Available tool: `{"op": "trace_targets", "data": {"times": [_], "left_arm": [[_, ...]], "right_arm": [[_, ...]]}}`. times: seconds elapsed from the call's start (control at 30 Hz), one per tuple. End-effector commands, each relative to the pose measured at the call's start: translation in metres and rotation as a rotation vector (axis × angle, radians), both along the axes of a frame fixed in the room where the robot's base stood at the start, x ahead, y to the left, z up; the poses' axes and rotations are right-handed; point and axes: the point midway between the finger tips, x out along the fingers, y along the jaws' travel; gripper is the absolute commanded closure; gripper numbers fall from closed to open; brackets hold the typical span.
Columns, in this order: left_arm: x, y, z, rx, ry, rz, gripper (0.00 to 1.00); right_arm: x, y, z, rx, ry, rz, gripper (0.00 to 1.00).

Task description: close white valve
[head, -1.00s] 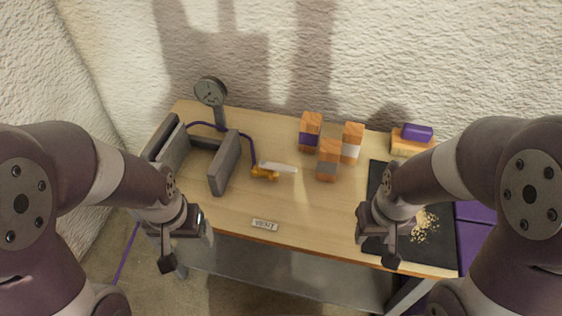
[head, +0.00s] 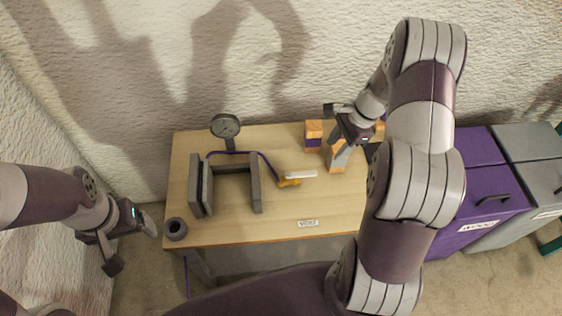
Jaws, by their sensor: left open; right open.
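The valve has a small yellow brass body (head: 289,183) with a white lever handle (head: 301,174), on the table in the middle of the head view. The white handle lies roughly sideways, pointing right. A purple hose runs to the brass body from the gauge side. My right gripper (head: 336,132) is open above the wooden blocks, behind and to the right of the valve, apart from it. My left gripper (head: 131,245) is open and empty, left of the table's edge, far from the valve.
A grey frame with upright plates (head: 256,188) stands left of the valve, with a round gauge (head: 225,126) behind it. A dark ring (head: 175,228) sits at the left front. Wooden blocks (head: 313,128) stand back right. A label (head: 308,223) lies in front. A purple bin (head: 478,200) is right.

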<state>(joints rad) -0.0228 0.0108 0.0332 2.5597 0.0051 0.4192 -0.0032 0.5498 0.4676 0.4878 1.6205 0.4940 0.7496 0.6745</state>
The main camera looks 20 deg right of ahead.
Motion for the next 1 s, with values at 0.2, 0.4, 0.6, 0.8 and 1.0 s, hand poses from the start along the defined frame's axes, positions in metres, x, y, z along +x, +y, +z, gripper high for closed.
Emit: {"op": "trace_targets", "data": {"times": [0.2, 0.4, 0.6, 0.8, 1.0], "left_arm": [[0.000, 0.000, -0.002, 0.000, 0.001, 0.000, 0.17], [0.000, 0.000, -0.007, 0.000, 0.001, 0.000, 0.17], [0.000, 0.000, -0.014, 0.000, 0.001, 0.000, 0.17], [0.000, 0.000, -0.018, 0.000, 0.000, 0.000, 0.17], [0.000, 0.000, -0.018, 0.000, 0.000, 0.000, 0.17]], "right_arm": [[0.010, 0.005, 0.007, 0.055, 0.040, -0.162, 0.55], [0.011, 0.016, -0.020, 0.058, 0.051, -0.178, 0.55], [0.016, 0.035, -0.069, 0.057, 0.051, -0.177, 0.55], [0.019, 0.048, -0.102, 0.056, 0.049, -0.176, 0.55], [0.021, 0.052, -0.110, 0.054, 0.047, -0.176, 0.55]]}}
